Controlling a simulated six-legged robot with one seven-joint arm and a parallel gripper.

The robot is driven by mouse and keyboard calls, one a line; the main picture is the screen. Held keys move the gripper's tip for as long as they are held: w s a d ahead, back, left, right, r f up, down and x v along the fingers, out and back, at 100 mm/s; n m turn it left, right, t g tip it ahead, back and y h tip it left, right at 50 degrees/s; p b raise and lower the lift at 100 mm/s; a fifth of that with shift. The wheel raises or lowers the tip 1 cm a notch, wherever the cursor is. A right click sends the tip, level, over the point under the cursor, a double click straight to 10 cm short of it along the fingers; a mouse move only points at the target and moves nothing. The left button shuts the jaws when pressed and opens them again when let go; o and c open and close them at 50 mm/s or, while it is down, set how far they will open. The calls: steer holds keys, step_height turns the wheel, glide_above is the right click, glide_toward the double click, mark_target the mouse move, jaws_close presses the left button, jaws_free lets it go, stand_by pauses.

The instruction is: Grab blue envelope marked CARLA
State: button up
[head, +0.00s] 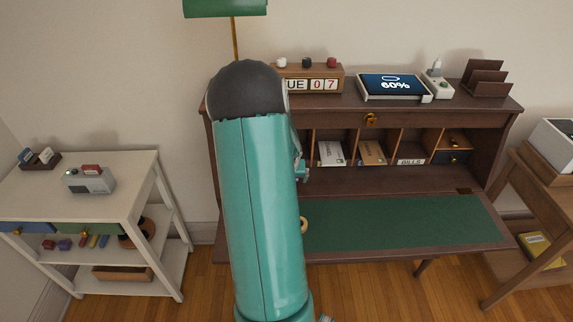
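No blue envelope marked CARLA can be made out in the head view. My teal arm covers the left part of the brown writing desk (360,115) and hides its left pigeonholes. A small part of my gripper (301,170) shows past the arm's right edge, in front of the pigeonholes. Its fingers are mostly hidden, so I cannot tell whether it is open or holds anything. A white envelope (331,152) and a tan envelope (372,152) stand in neighbouring pigeonholes to its right. Their writing is too small to read.
A BILLS label (411,161) marks another compartment. A tablet (394,86) and a calendar (310,83) stand on the desk top. A white shelf unit (125,175) stands left, a wooden table (535,180) right.

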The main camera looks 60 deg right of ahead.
steer(key=w+d, duration=0.2)
steer(key=d, duration=0.1)
steer(key=shift+d, duration=0.3)
steer(key=d, duration=0.1)
steer(key=w+d, duration=0.1)
steer(key=d, duration=0.1)
steer(key=shift+w+d, duration=0.2)
steer(key=shift+w, duration=0.2)
steer(key=x, duration=0.3)
steer(key=shift+s+a, duration=0.1)
steer(key=c, duration=0.9)
